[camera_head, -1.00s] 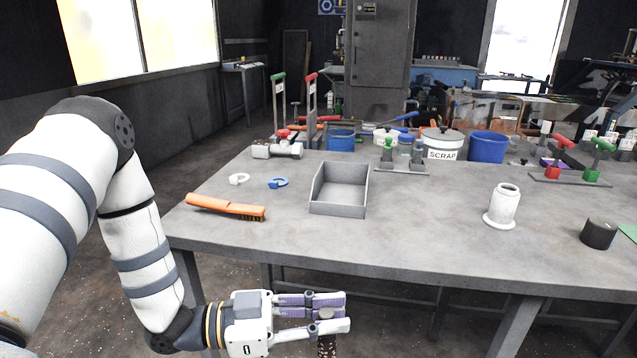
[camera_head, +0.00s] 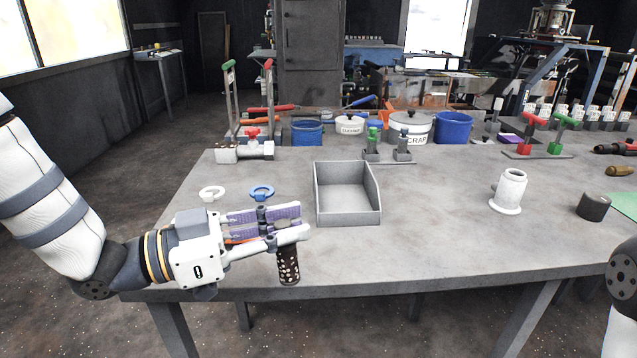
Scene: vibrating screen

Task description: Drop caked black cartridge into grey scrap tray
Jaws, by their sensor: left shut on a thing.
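The caked black cartridge (camera_head: 288,268) is a dark perforated cylinder with pale specks. It hangs upright below the fingers of my left gripper (camera_head: 290,228), which is shut on its upper end. The gripper is over the table's front left part, and the cartridge's lower end shows near the front edge. The grey scrap tray (camera_head: 349,217) is an empty open box with a sloping side, standing just right of and behind the gripper. My right gripper is not in view; only part of my right arm shows at the right edge.
A white ring (camera_head: 212,193) and a blue ring (camera_head: 262,192) lie behind the gripper. The orange brush (camera_head: 240,239) is mostly hidden by the gripper. A white flanged cylinder (camera_head: 511,190) and a black cylinder (camera_head: 593,207) stand right. The table (camera_head: 430,220) between tray and cylinder is clear.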

